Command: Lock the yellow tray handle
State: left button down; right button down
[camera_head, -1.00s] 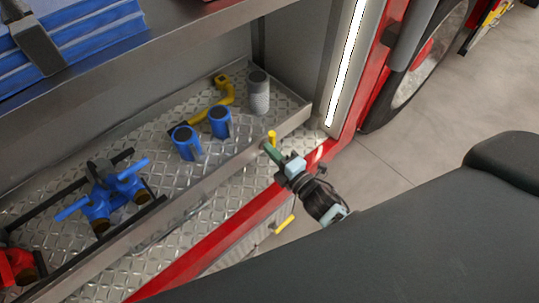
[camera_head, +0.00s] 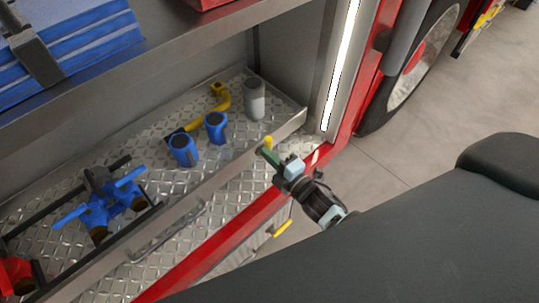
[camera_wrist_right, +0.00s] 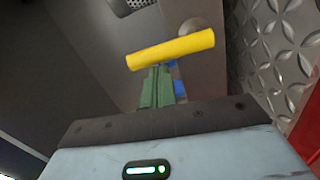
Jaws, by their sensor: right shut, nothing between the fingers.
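The yellow tray handle (camera_head: 268,143) is a small yellow bar at the right end of the tray's (camera_head: 225,155) metal front edge. It lies across the upper middle of the right wrist view (camera_wrist_right: 171,49), tilted slightly up to the right. My right gripper (camera_head: 267,154) is shut and empty, its green fingers (camera_wrist_right: 158,88) close together just below the handle. In the wrist view the fingertips reach the bar's lower edge; I cannot tell whether they touch. My left gripper is not in view.
A red sill (camera_head: 205,250) runs below. A lit door post (camera_head: 343,70) rises right of the tray. Open floor (camera_head: 430,110) lies beyond.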

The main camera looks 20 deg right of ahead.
jog(key=shift+w+d+r+m, duration=0.1)
jog(key=shift+d+m, duration=0.1)
jog(key=shift+m, duration=0.1)
jog(key=d+m, duration=0.1)
jog(key=m+p, duration=0.1)
jog(key=m, duration=0.1)
jog(key=shift+w+d+r, duration=0.2)
jog(key=shift+w+d, duration=0.1)
jog(key=shift+d, duration=0.05)
jog(key=w+d+f+m, duration=0.1)
jog(key=d+f+m, duration=0.2)
jog(key=m, duration=0.8)
jog(key=shift+w+d+f+m+g+y+b, duration=0.35)
jog(key=shift+d+m+g+y+b, duration=0.1)
jog(key=shift+d, duration=0.45)
